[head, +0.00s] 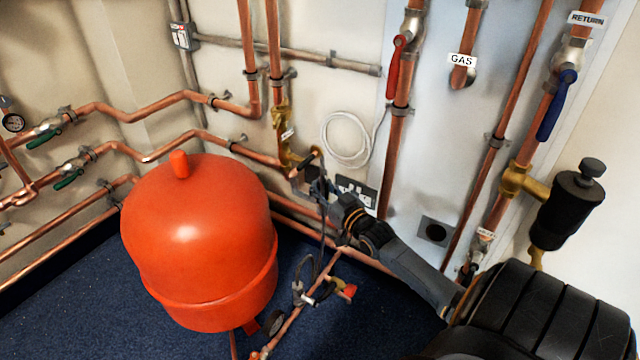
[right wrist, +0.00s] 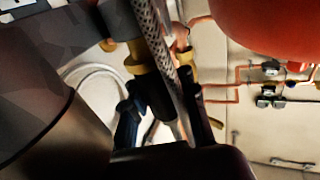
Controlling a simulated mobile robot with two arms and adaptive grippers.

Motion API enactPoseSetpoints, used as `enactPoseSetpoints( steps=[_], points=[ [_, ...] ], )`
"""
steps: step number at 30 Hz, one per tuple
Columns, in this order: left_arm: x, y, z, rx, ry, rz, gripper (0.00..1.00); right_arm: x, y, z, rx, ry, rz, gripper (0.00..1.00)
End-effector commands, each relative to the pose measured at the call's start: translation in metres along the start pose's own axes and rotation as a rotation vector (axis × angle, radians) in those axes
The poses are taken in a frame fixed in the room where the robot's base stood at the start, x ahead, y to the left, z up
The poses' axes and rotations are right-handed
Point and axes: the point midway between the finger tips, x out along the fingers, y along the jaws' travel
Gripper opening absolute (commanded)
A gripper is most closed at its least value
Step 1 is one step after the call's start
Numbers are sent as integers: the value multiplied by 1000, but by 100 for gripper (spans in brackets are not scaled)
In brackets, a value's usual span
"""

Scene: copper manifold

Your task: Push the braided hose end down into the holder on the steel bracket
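My right gripper (head: 312,180) is at the wall, just below and right of a brass valve (head: 284,145) on a vertical copper pipe. In the right wrist view the silvery braided hose (right wrist: 154,38) runs slantwise between my dark fingers (right wrist: 178,105), which appear closed around it. In the head view a thin dark hose (head: 322,238) hangs below the gripper and loops down to fittings near the floor. The hose's end is hard to make out. A small grey metal piece (head: 297,178) by the fingertips may be the steel bracket; its holder cannot be told apart. My left gripper is out of view.
A large red tank (head: 200,235) stands left of my right arm. Valve fittings with a red cap (head: 348,291) sit below it. A coiled white cable (head: 345,138) and a socket (head: 357,190) are on the wall close by. Copper pipes line the walls.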

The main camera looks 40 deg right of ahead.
Motion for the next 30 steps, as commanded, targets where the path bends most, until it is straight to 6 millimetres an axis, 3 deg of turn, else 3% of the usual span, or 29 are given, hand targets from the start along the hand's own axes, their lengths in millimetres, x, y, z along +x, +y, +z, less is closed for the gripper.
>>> enactPoseSetpoints(
  steps=[1,5,17,30],
  points=[
    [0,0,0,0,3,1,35,-1,0,4,3,-9,0,28],
    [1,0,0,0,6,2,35,-1,0,6,4,-12,0,54],
    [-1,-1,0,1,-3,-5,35,-8,-1,10,6,-20,1,54],
    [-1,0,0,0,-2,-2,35,-90,0,5,2,-12,1,54]
  ],
)
